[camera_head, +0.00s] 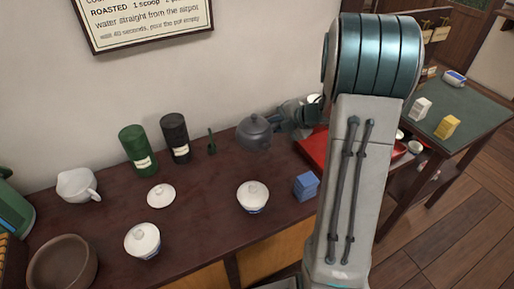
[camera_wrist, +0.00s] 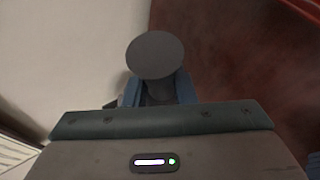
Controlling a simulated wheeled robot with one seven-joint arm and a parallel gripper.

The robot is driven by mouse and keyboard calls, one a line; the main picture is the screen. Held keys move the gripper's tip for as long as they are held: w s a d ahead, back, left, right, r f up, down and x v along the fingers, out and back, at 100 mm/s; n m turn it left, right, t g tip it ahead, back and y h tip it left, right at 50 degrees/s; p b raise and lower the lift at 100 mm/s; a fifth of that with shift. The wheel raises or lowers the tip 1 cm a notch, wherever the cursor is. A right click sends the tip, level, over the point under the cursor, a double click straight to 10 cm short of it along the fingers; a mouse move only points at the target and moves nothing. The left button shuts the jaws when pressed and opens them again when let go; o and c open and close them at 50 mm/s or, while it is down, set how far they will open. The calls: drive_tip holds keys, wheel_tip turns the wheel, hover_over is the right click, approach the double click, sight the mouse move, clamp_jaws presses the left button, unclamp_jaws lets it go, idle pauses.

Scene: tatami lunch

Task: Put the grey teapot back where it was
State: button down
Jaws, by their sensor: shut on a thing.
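The grey teapot (camera_head: 254,133) is near the back of the dark wooden counter, close to the wall. It looks upright, with its lid on. My gripper (camera_head: 278,121) reaches it from the right and is shut on the teapot's right side, seemingly on its handle. In the wrist view a round grey end (camera_wrist: 158,55), likely of the handle, sticks up between the blue finger pads (camera_wrist: 158,93). The teapot's body is hidden there. I cannot tell whether the teapot's base touches the counter.
Left of the teapot stand a small dark green item (camera_head: 211,143), a black canister (camera_head: 175,138) and a green canister (camera_head: 138,150). A red tray (camera_head: 315,150) lies right, partly behind my arm.

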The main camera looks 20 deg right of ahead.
drive_tip(key=a+f, duration=0.2)
drive_tip(key=a, duration=0.1)
drive_tip(key=a+f+b, duration=0.1)
drive_tip(key=a, duration=0.1)
drive_tip(key=shift+w, duration=0.35)
drive_tip(key=shift+f+b, duration=0.65)
drive_tip(key=shift+f, duration=1.35)
drive_tip(key=c, duration=1.2)
unclamp_jaws()
drive_tip(key=shift+f, duration=0.15)
